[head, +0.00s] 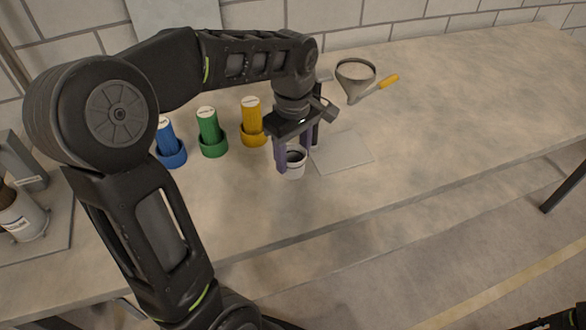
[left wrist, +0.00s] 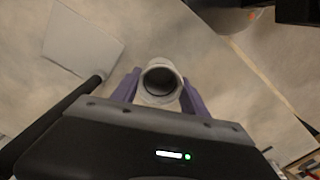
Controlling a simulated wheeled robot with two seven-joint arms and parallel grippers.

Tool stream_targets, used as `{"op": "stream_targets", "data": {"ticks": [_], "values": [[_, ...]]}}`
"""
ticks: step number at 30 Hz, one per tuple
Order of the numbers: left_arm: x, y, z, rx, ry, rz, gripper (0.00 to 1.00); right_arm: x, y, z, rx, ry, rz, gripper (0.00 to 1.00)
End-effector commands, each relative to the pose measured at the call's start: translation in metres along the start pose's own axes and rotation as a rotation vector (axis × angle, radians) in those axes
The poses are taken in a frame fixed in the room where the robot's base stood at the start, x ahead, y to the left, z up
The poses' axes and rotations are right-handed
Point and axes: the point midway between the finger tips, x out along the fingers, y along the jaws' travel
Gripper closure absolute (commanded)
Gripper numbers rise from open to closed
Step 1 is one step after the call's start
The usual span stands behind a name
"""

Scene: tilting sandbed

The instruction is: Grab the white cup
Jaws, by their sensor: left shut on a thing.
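The white cup (head: 295,166) stands upright on the table beside a pale square plate. My left gripper (head: 295,158) reaches down from above, with its purple fingers on either side of the cup. In the left wrist view the cup (left wrist: 160,84) shows its round, dark opening between the two fingers of the left gripper (left wrist: 158,92), which is shut on it. Part of the cup's side is hidden by a finger in the head view. My right gripper is not clearly in view; only a dark piece shows at the bottom right corner.
Blue (head: 171,150), green (head: 212,138) and yellow (head: 252,124) cylinders stand in matching holders left of the gripper. The pale square plate (head: 342,153) lies right of the cup. A metal funnel (head: 355,78) with a yellow handle is behind. The table's right side is clear.

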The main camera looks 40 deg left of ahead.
Motion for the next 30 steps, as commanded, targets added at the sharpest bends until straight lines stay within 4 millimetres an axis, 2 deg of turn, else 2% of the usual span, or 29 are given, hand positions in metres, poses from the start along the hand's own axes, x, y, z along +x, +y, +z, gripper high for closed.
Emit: {"op": "stream_targets", "data": {"ticks": [3,7,30], "values": [[-0.018,0.001,0.000,0.001,0.001,0.003,0.87,0.002,0.001,0.000,0.000,0.001,-0.001,0.64],[-0.027,0.000,0.000,0.001,0.000,0.001,0.87,0.002,0.001,0.000,-0.001,0.001,-0.001,0.64],[-0.028,0.000,0.000,0.001,0.000,-0.001,0.87,0.002,0.000,0.000,-0.001,0.001,-0.001,0.64]]}}
